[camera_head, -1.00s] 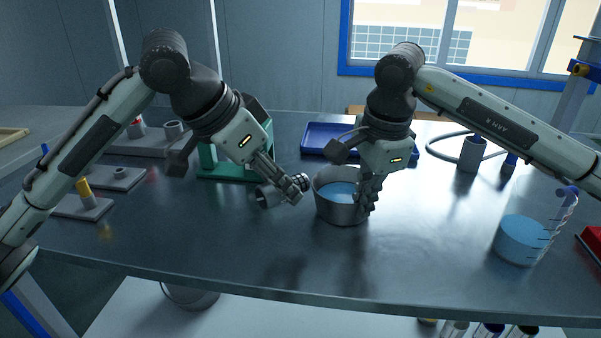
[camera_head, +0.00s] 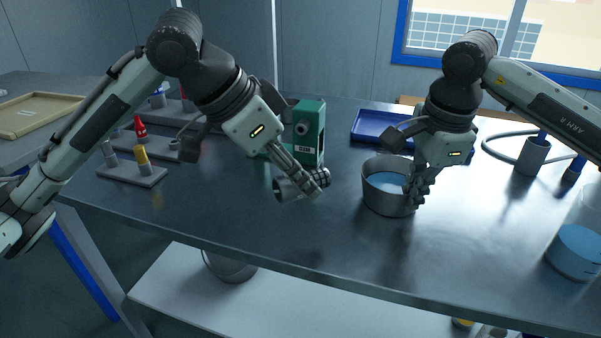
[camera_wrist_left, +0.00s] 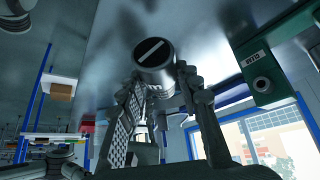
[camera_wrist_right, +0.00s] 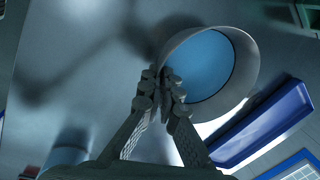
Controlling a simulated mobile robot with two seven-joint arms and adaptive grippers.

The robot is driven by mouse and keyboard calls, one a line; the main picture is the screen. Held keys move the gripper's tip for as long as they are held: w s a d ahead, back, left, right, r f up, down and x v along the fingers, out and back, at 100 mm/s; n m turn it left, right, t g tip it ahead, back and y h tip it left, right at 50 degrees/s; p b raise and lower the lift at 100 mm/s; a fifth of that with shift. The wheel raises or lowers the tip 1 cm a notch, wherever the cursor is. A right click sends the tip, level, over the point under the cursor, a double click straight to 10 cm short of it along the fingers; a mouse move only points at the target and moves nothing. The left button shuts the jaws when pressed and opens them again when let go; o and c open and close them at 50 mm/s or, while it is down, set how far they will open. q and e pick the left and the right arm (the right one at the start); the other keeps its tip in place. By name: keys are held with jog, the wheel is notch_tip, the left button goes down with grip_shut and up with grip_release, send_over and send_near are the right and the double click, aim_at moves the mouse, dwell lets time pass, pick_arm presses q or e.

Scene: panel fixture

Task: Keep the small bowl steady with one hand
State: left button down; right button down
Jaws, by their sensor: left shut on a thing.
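The small bowl (camera_head: 384,201) is a grey metal vessel with blue contents, upright on the steel table. My right gripper (camera_head: 416,196) is at its right rim, fingers close together on the wall. In the right wrist view the fingertips (camera_wrist_right: 162,88) meet at the bowl's edge, and the bowl (camera_wrist_right: 247,67) shows its blue contents. My left gripper (camera_head: 309,184) is shut on a grey metal cylinder (camera_head: 287,190), held tilted to the left of the bowl. The cylinder's end with a pale bar shows between the fingers in the left wrist view (camera_wrist_left: 153,54).
A green fixture (camera_head: 312,135) stands behind my left gripper. A blue tray (camera_head: 370,128) lies behind the bowl. The table's front middle is clear.

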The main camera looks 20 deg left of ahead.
jog(key=c, duration=1.6)
grip_release()
jog(key=shift+c, duration=0.2)
jog(key=s+d+r, duration=0.1)
jog(key=s+r, duration=0.2)
jog(key=r, duration=0.4)
jog(key=s+d+r, duration=0.2)
jog(key=s+r, duration=0.1)
jog(key=r, duration=0.5)
jog(key=shift+d, duration=0.3)
jog(key=shift+s, duration=0.1)
